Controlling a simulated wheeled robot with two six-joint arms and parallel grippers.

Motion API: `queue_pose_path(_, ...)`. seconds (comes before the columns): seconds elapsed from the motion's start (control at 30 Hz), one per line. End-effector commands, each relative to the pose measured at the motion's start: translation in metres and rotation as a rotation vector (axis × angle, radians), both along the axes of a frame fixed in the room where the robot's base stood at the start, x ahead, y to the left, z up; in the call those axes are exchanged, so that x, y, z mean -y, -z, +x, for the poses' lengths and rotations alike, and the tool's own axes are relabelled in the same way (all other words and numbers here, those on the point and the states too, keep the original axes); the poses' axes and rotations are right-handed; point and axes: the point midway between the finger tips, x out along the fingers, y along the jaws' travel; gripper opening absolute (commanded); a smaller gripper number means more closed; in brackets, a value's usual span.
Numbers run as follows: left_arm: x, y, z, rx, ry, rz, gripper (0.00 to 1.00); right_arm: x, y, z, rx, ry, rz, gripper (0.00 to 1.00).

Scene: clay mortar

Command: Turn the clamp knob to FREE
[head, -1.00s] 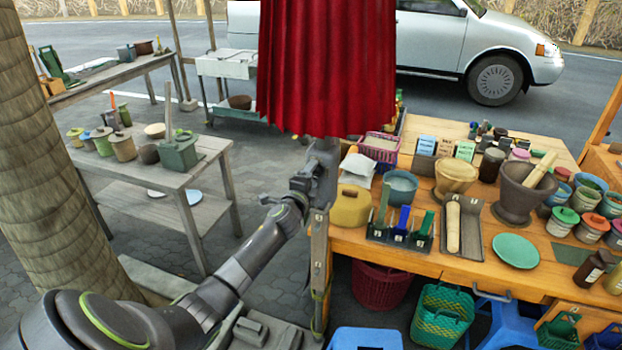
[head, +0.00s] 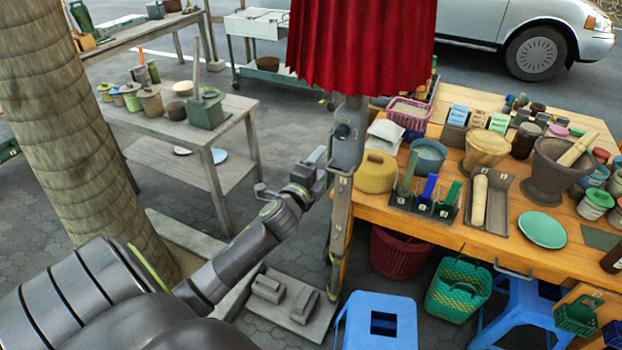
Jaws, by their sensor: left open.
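A grey metal clamp (head: 350,150) sits on the upright post under the red cloth (head: 361,45). A small dark round part on it, which looks like the clamp knob (head: 343,131), faces me. Any lettering on it is too small to read. My left gripper (head: 322,165) is open, just left of the clamp and a little below the knob. I see nothing between its fingers, and I cannot tell whether a fingertip touches the clamp. My right gripper is out of view.
The wooden stall table (head: 405,210) to the right is crowded with a yellow pot (head: 375,172), bowls and a mortar (head: 545,178). A blue stool (head: 380,325) and a red basket (head: 400,252) stand below. A tree trunk (head: 60,130) and a grey table (head: 235,105) are left.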

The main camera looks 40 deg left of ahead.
Motion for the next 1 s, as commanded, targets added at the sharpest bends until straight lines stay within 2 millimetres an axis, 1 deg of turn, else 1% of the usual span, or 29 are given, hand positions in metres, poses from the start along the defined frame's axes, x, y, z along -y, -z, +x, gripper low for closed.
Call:
queue_pose_path(0.03,0.002,0.002,-0.009,0.000,0.001,0.000,0.59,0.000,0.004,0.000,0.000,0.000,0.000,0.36)
queue_pose_path(0.13,0.005,0.002,-0.022,-0.001,0.000,0.000,0.59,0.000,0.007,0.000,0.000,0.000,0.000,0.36)
queue_pose_path(0.33,0.009,0.001,-0.036,-0.001,0.000,0.000,0.59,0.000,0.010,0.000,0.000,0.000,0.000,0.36)
queue_pose_path(0.93,0.009,0.000,-0.038,0.000,0.000,0.000,0.59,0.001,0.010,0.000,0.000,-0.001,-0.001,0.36)
queue_pose_path(1.0,0.009,0.004,-0.038,-0.006,-0.001,-0.006,0.59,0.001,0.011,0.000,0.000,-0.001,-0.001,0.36)
